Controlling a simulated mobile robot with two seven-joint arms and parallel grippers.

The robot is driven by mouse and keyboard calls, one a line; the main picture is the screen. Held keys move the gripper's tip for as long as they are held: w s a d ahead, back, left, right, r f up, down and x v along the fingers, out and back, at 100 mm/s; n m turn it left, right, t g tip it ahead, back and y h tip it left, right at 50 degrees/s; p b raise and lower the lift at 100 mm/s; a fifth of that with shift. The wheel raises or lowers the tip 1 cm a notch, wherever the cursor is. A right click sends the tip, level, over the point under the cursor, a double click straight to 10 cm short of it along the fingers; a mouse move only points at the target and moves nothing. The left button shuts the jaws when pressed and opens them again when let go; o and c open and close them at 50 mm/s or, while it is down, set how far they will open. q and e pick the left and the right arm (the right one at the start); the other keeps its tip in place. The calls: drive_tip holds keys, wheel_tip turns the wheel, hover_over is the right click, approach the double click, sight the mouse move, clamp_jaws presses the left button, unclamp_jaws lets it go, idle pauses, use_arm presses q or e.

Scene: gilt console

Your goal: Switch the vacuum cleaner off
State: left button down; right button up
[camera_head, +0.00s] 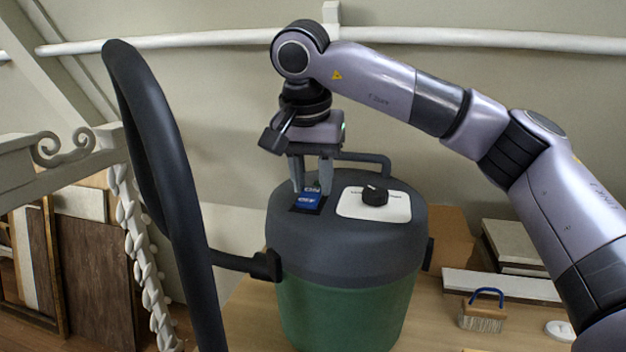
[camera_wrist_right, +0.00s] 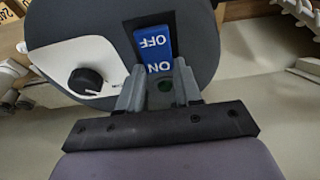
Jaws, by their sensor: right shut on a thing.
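The vacuum cleaner (camera_head: 345,270) is a green drum with a dark grey lid. A blue rocker switch (camera_head: 308,201), marked OFF and ON, sits in a black recess on the lid. It also shows in the right wrist view (camera_wrist_right: 155,43). My right gripper (camera_head: 312,188) points down at the switch. Its fingers (camera_wrist_right: 160,85) are shut on the switch at the ON end, partly covering that end. The OFF end is uncovered and nearer the head camera. I cannot tell which end is pressed in. My left gripper is not in view.
A black knob (camera_head: 375,195) on a white plate sits beside the switch. A lid handle (camera_head: 365,158) stands behind it. A large dark hose or handle loop (camera_head: 165,170) rises at left. A brush (camera_head: 483,312) and stacked boards (camera_head: 515,245) lie at right.

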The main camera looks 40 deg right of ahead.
sight(307, 200)
drive_tip(key=shift+s+a+r+t+h, duration=0.1)
drive_tip(key=shift+t+h, duration=0.4)
drive_tip(key=shift+h, duration=0.1)
drive_tip(key=o, duration=1)
drive_tip(key=shift+o, duration=0.2)
drive_tip(key=shift+p+v, duration=0.55)
drive_tip(key=shift+v, duration=3.05)
